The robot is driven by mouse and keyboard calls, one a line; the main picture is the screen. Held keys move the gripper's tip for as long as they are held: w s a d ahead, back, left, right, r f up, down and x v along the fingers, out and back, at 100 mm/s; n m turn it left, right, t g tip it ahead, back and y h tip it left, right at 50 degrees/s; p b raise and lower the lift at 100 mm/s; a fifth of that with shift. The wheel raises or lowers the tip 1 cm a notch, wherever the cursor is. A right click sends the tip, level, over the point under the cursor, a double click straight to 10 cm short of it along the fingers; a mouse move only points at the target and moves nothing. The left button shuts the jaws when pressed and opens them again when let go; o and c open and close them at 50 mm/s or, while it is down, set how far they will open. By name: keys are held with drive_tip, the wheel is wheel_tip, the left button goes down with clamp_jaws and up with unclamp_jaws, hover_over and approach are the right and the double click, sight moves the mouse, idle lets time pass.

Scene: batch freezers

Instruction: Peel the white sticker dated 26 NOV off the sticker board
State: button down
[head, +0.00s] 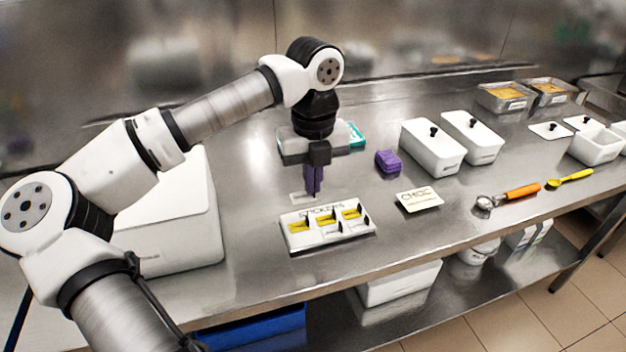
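The sticker board (292,246) is a white block lying near the front of the steel counter, with lettering along its far edge. It bears yellow stickers (325,220) in its far row and pale ones (331,232) in its near row, with dark upright tabs beside them. The dates are too small to read, so I cannot tell which sticker is 26 NOV. My gripper (313,187) points down with purple fingers just behind the board, apart from the stickers. The fingers look close together; whether they are shut is unclear. A pale square outline (302,198) shows by the fingertips.
A purple block (388,162) and a lettered card (419,200) lie right of the board. White lidded tubs (432,148) stand behind. An orange-handled scoop (508,194) and yellow spoon (569,179) lie further right. A large white box (180,235) stands left. Bare counter surrounds the board.

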drive_tip(key=shift+r+p, duration=0.9)
drive_tip(key=shift+r, duration=0.95)
drive_tip(key=shift+r, duration=0.15)
drive_tip(key=shift+a, duration=0.1)
